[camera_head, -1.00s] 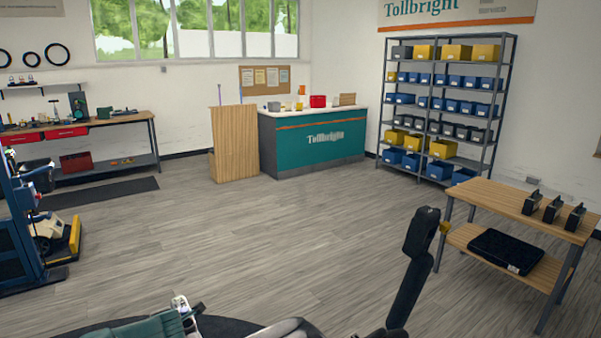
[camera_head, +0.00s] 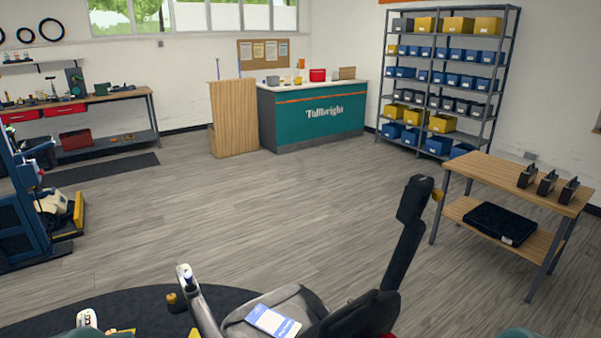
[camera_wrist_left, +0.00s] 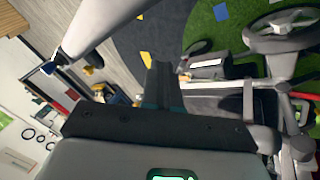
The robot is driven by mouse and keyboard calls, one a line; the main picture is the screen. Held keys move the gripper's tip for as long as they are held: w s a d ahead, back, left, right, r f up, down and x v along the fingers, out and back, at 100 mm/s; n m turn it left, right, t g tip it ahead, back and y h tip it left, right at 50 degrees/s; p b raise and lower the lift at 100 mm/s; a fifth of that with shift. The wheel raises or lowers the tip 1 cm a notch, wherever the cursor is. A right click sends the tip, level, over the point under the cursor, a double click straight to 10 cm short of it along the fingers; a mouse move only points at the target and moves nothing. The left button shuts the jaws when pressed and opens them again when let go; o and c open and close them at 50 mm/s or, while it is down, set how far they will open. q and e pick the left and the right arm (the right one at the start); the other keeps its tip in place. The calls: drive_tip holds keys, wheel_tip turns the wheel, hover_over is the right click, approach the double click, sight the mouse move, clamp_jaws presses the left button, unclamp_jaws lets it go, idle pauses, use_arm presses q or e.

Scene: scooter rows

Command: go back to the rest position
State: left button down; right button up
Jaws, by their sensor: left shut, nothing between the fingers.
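My left gripper (camera_wrist_left: 163,88) shows in the left wrist view as dark fingers beyond the dark wrist housing. It is shut, with nothing between the fingers. In the head view I cannot make out the left gripper. My right gripper is in neither view. Below me in the head view is a mobility scooter seat (camera_head: 290,304) with grey armrest, tall dark backrest and a blue-and-white card (camera_head: 273,321) on it.
A wooden bench (camera_head: 480,170) stands at the right, a blue stand (camera_head: 18,215) at the left. A teal counter (camera_head: 330,130) and shelf rack (camera_head: 440,85) are at the back. The middle floor is clear. The wrist view shows a steering wheel (camera_wrist_left: 251,38) over green matting (camera_wrist_left: 208,35).

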use_arm(q)
drive_tip(key=s+d+f+m+g+h, duration=0.1)
drive_tip(key=s+d+m, duration=0.3)
drive_tip(key=s, duration=0.5)
drive_tip(key=s+d+f+m+g+h, duration=0.1)
drive_tip(key=s+d+m+g+h, duration=0.1)
drive_tip(key=s+d+m, duration=0.3)
drive_tip(key=s+d+f+m+g+h, duration=0.2)
drive_tip(key=s+d+m, duration=0.3)
drive_tip(key=s, duration=0.9)
drive_tip(key=shift+d+h, duration=0.9)
